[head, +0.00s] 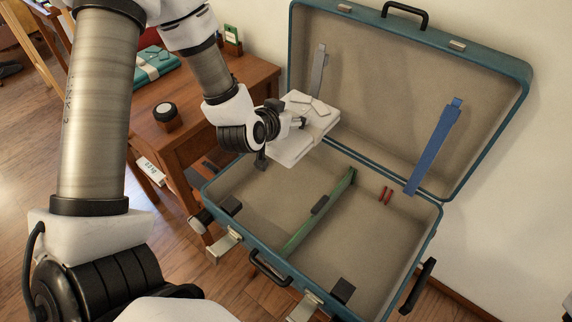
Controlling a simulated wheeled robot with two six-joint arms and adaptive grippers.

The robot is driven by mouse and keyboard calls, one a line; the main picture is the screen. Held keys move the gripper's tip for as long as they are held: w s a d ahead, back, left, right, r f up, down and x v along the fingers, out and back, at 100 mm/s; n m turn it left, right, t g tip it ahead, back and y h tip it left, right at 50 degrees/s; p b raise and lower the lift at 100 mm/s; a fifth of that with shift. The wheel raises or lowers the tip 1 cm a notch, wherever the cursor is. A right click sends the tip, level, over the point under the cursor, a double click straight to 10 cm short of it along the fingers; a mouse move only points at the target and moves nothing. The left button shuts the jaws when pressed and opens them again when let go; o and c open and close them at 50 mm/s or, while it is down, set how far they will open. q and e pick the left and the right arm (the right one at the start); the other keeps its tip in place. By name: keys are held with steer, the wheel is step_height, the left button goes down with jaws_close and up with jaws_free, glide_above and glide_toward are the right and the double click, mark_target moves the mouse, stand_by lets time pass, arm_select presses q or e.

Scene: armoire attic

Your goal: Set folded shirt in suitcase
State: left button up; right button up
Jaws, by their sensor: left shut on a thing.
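My left gripper (299,122) is shut on a folded white shirt (292,148), gripping it near its collar. The shirt is held over the back left part of the suitcase, level with its rim, apart from the floor of the case as far as I can tell. The teal suitcase (441,205) is open, its lid (380,100) standing upright at the back. My right gripper does not show.
A wooden table (246,73) stands left of the suitcase, bearing a folded teal cloth (156,66) and a small round black-and-white object (167,115). A blue strap (433,150) hangs in the lid. Two small red items (385,196) lie in the right part. Both parts have free floor.

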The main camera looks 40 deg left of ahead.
arm_select(q)
step_height(320, 180, down, 18)
steer(key=b, duration=0.3)
steer(key=shift+r+b, duration=0.25)
steer(key=shift+b, duration=0.15)
steer(key=shift+a, duration=0.1)
steer(key=shift+f+b, duration=0.4)
steer(key=shift+f, duration=0.2)
steer(key=o, duration=1.3)
steer(key=shift+o, duration=0.2)
